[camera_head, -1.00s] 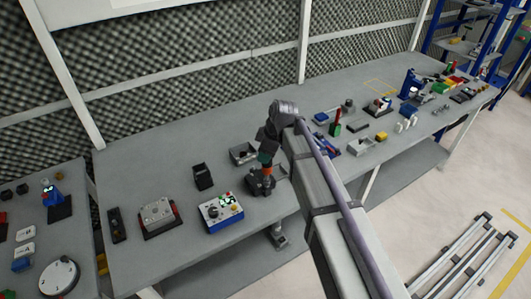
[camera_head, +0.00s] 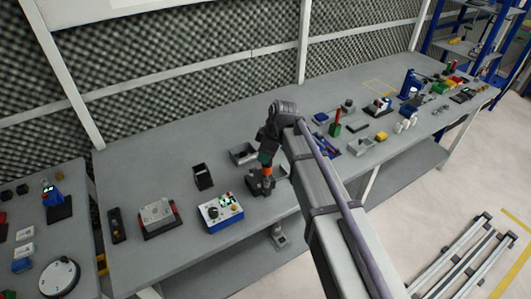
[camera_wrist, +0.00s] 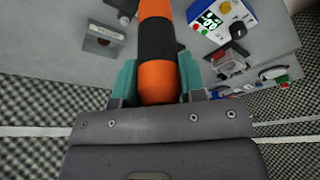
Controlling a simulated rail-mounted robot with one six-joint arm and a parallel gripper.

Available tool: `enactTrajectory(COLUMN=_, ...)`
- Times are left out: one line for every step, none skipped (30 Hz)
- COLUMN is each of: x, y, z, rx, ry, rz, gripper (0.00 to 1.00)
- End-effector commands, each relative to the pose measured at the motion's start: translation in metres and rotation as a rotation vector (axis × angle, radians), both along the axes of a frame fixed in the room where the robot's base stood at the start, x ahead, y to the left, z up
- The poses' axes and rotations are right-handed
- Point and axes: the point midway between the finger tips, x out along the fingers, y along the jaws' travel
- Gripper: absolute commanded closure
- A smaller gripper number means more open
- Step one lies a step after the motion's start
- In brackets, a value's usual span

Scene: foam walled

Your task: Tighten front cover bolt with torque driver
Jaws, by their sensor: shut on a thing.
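My gripper (camera_wrist: 158,85) is shut on the torque driver (camera_wrist: 158,40), an orange and black handle between its two teal fingers. In the head view the driver (camera_head: 267,172) points down from the gripper (camera_head: 265,158) at a dark block-like fixture (camera_head: 253,186) on the bench. The driver's lower end is at or just above this fixture; I cannot tell whether it touches. The front cover bolt cannot be made out. The driver's tip is out of sight in the wrist view.
A blue and white control box (camera_head: 220,212) with a lit green display stands left of the fixture. A grey block on a red-sided base (camera_head: 157,216) is farther left. Open bench lies behind these.

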Motion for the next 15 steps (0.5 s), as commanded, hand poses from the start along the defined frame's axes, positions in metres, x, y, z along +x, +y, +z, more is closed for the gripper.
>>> enactTrajectory(x=0.0, y=0.0001, z=0.0001, rx=0.0, ry=0.0, rz=0.0, gripper=0.89)
enactTrajectory(x=0.0, y=0.0001, z=0.0001, rx=0.0, ry=0.0, rz=0.0, gripper=0.89)
enactTrajectory(x=0.0, y=0.0001, z=0.0001, rx=0.0, ry=0.0, rz=0.0, gripper=0.89)
enactTrajectory(x=0.0, y=0.0001, z=0.0001, rx=0.0, ry=0.0, rz=0.0, gripper=0.89)
enactTrajectory(x=0.0, y=0.0001, z=0.0001, rx=0.0, ry=0.0, rz=0.0, gripper=0.89)
enactTrajectory(x=0.0, y=0.0001, z=0.0001, rx=0.0, ry=0.0, rz=0.0, gripper=0.89)
enactTrajectory(x=0.0, y=0.0001, z=0.0001, rx=0.0, ry=0.0, rz=0.0, gripper=0.89)
enactTrajectory(x=0.0, y=0.0001, z=0.0, rx=0.0, ry=0.0, rz=0.0, gripper=0.89)
enactTrajectory(x=0.0, y=0.0001, z=-0.0002, rx=0.0, ry=0.0, rz=0.0, gripper=0.89)
enactTrajectory(x=0.0, y=0.0001, z=-0.0005, rx=0.0, ry=0.0, rz=0.0, gripper=0.89)
enactTrajectory(x=0.0, y=0.0, z=-0.0008, rx=0.0, ry=0.0, rz=0.0, gripper=0.89)
enactTrajectory(x=0.0, y=0.0, z=-0.0015, rx=0.0, ry=0.0, rz=0.0, gripper=0.89)
enactTrajectory(x=0.0, y=0.0, z=-0.002, rx=0.0, ry=0.0, rz=0.0, gripper=0.89)
enactTrajectory(x=0.0, y=0.0, z=-0.0025, rx=0.0, ry=0.0, rz=0.0, gripper=0.89)
enactTrajectory(x=0.0, y=0.0001, z=-0.0032, rx=0.0, ry=0.0, rz=0.0, gripper=0.89)
